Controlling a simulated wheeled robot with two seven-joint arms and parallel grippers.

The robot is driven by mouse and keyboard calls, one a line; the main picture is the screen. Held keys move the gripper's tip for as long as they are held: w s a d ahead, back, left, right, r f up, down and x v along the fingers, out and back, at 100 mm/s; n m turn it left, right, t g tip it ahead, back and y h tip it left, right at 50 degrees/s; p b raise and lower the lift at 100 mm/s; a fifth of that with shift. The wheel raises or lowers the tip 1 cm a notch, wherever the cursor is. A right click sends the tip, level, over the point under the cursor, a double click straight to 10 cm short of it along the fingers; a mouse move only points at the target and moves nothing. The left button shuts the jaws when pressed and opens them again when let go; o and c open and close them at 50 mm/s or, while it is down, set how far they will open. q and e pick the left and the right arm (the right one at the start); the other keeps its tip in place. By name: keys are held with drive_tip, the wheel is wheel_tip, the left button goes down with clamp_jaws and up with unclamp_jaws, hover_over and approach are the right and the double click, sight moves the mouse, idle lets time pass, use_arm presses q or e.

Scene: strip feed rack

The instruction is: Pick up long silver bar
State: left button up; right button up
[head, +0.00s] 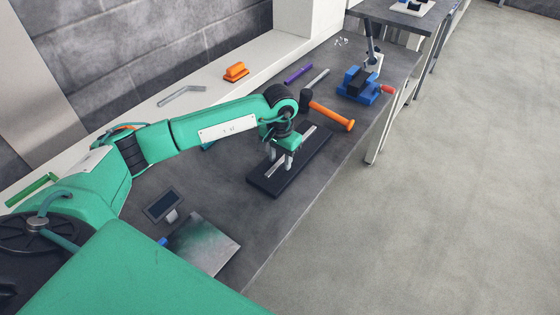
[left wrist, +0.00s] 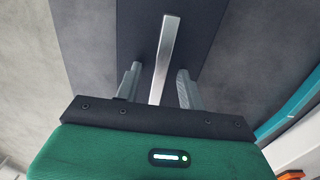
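The long silver bar (head: 309,134) lies lengthwise along a dark rectangular block (head: 291,179) on the grey workbench. In the left wrist view the bar (left wrist: 167,45) runs between my two fingers, over the dark block (left wrist: 203,30). My left gripper (head: 281,161) is over the middle of the bar, pointing down, and hides part of it. In the left wrist view the left gripper (left wrist: 160,72) is open, one finger on each side of the bar, with a gap on both sides. My right gripper does not show.
An orange-handled hammer (head: 331,115) lies just beyond the block, near purple (head: 298,74) and grey (head: 318,78) rods. A blue press (head: 362,86) stands at the far end. A small screen (head: 163,205) and metal plate (head: 207,246) are nearer. The bench's right edge is close.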

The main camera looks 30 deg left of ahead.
use_arm(q)
drive_tip(key=shift+c, duration=0.2)
clamp_jaws()
drive_tip(key=shift+r, duration=0.2)
